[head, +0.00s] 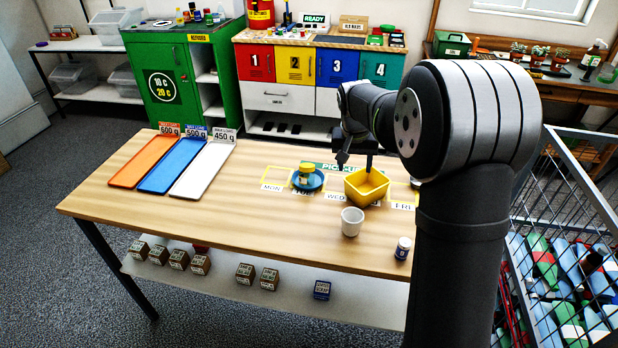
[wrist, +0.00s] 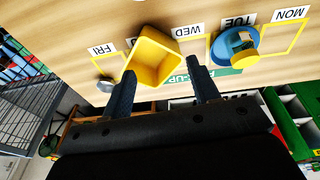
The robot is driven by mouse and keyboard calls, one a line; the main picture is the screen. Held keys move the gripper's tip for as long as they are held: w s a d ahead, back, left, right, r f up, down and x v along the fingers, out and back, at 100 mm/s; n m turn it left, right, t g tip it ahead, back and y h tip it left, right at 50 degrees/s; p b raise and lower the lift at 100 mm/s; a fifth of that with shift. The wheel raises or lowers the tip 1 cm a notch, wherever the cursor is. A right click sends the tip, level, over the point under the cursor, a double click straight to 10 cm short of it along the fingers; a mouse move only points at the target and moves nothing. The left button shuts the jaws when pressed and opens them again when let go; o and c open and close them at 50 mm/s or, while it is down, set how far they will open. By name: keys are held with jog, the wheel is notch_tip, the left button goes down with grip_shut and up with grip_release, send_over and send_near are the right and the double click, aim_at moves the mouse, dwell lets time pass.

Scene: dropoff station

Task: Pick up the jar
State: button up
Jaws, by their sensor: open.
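A small jar (head: 306,173) with a yellow lid stands on a round blue dish (head: 317,185) at the TUE label on the table. In the wrist view the jar (wrist: 246,62) and the blue dish (wrist: 222,46) are to the right of the fingers. My gripper (head: 356,162) is open and empty, above the back of the table near the yellow bin, to the right of the jar. In the wrist view its two fingers (wrist: 161,70) are spread apart, with the yellow bin seen between and beyond them. Nothing hides the jar.
The yellow bin (head: 366,186) stands right of the dish. A white cup (head: 352,222) and a small blue-and-white container (head: 402,248) are nearer the front. Orange, blue and white trays (head: 205,168) lie at the left. The table's middle is clear. A wire cage (head: 575,190) stands right.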

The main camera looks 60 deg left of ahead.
jog(key=t+y, duration=0.1)
jog(key=y, duration=0.1)
send_near(305, 169)
jog(key=v, duration=0.4)
jog(key=x, duration=1.1)
jog(key=shift+f, duration=0.4)
jog(key=x, duration=0.5)
jog(key=shift+w, duration=0.25)
jog(key=c, duration=0.8)
jog(key=shift+a+r, duration=0.1)
